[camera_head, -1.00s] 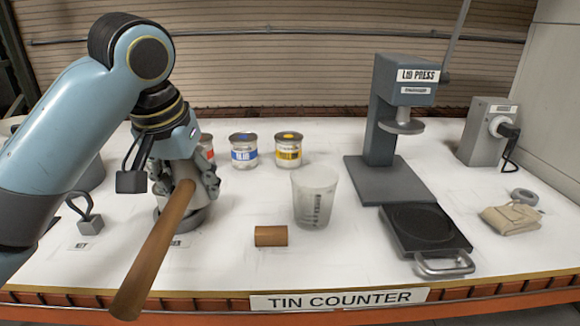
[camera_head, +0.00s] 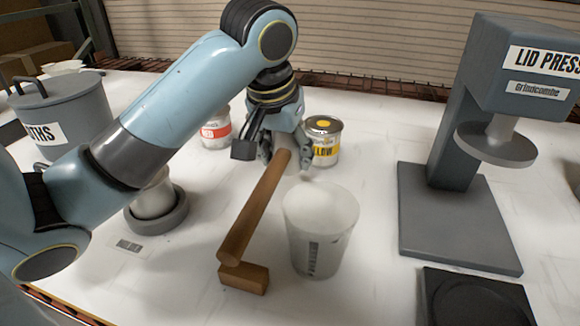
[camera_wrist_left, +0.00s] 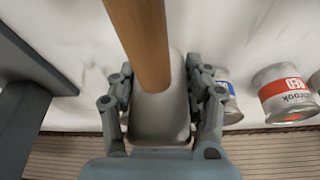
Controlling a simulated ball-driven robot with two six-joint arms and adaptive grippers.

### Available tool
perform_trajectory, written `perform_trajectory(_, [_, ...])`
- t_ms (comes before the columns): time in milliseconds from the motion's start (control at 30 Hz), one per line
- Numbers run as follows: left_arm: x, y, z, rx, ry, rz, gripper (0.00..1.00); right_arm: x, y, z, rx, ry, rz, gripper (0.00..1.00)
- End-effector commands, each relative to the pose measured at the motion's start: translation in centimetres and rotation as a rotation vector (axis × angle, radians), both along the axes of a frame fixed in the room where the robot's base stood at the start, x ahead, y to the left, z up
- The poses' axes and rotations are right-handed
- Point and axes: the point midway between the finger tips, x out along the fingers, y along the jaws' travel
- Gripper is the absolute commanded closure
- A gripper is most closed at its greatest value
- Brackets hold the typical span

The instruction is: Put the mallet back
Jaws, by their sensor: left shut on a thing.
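The mallet has a long wooden handle (camera_head: 255,210) and a pale head (camera_wrist_left: 155,125). My left gripper (camera_head: 287,160) is shut on the pale head, with a finger on each side in the left wrist view. The handle slants from the gripper down and left toward the front of the counter. Its lower end overlaps a small wooden block (camera_head: 246,280) in the head view; I cannot tell whether they touch. A grey ring holder (camera_head: 157,220) with a pale cylinder in it stands left of the gripper. My right gripper is not in view.
A clear measuring cup (camera_head: 320,235) stands close to the right of the handle. A red-label tin (camera_head: 214,130) and a yellow-label tin (camera_head: 325,140) flank the gripper behind. A lid press (camera_head: 455,210) stands at the right, a grey lidded pot (camera_head: 60,115) at the left.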

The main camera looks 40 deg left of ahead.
Motion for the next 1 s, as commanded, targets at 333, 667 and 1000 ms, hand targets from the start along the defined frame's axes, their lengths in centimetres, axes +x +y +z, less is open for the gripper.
perform_trajectory(333, [0.0,0.0,-4.0,-0.001,0.000,0.000,1.00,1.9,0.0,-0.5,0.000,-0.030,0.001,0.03])
perform_trajectory(667, [0.0,0.0,-4.1,0.000,0.000,0.000,0.49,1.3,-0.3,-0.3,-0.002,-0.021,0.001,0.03])
perform_trajectory(1000, [0.0,0.0,-4.1,0.000,-0.001,0.000,0.27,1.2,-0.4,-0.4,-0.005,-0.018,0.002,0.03])
